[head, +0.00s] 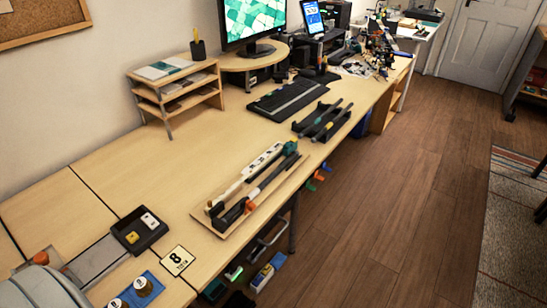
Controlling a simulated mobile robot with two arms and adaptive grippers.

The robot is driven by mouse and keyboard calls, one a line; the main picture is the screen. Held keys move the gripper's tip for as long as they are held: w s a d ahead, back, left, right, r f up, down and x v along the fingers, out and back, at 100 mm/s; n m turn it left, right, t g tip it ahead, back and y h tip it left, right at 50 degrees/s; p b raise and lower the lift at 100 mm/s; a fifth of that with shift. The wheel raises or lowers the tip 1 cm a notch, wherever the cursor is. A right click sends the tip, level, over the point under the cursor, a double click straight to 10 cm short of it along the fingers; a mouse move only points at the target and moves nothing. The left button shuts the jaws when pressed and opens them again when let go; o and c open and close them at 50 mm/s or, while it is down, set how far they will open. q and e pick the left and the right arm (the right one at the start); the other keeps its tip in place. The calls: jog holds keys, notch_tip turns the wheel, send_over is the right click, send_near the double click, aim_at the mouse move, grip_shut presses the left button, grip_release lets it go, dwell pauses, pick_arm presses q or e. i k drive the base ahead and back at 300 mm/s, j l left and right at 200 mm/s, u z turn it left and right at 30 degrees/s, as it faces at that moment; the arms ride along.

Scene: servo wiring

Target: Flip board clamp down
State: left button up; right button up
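A flat wooden board (222,228) lies near the front edge of the long table. It carries a white strip (263,160) with dark marks, long dark bars (275,173), a black block (232,214) with a small orange part (250,206) at its near end, and a teal part (290,147) at its far end. I cannot tell which of these is the board clamp, or whether it is up or down. Neither of my grippers is in view.
Beyond the board are a black tool rack (298,129), a keyboard (287,99), a wooden shelf unit (172,106) and a monitor (250,20). Bare tabletop (150,175) lies left of the board.

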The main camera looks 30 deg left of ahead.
aim_at(246, 203)
jog(key=u, duration=1.05)
